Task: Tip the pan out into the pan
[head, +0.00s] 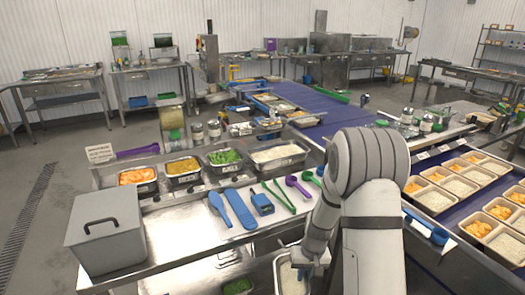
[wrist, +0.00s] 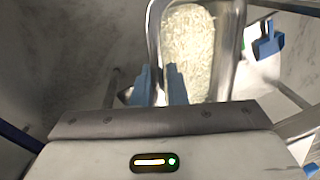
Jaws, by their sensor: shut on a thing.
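A steel pan of white rice (wrist: 237,32) shows in the wrist view, in front of my gripper (wrist: 162,76). The two blue fingers are shut on the pan's near rim. In the head view my gripper (head: 303,262) is at the bottom centre, partly hidden by my arm, with the rice pan (head: 277,277) hanging below it, low beside the counter's front edge. Another steel pan with white rice (head: 302,157) sits in the row at the back of the counter. I cannot tell from the frames which pan is the receiving one.
Pans of orange (head: 155,186), yellow and green food stand along the counter's back. A grey lidded box (head: 105,240) is at left. Blue, green and purple utensils lie mid-counter. A pan of green food (head: 238,287) is low at the front. Portioned trays line the right conveyor (head: 455,262).

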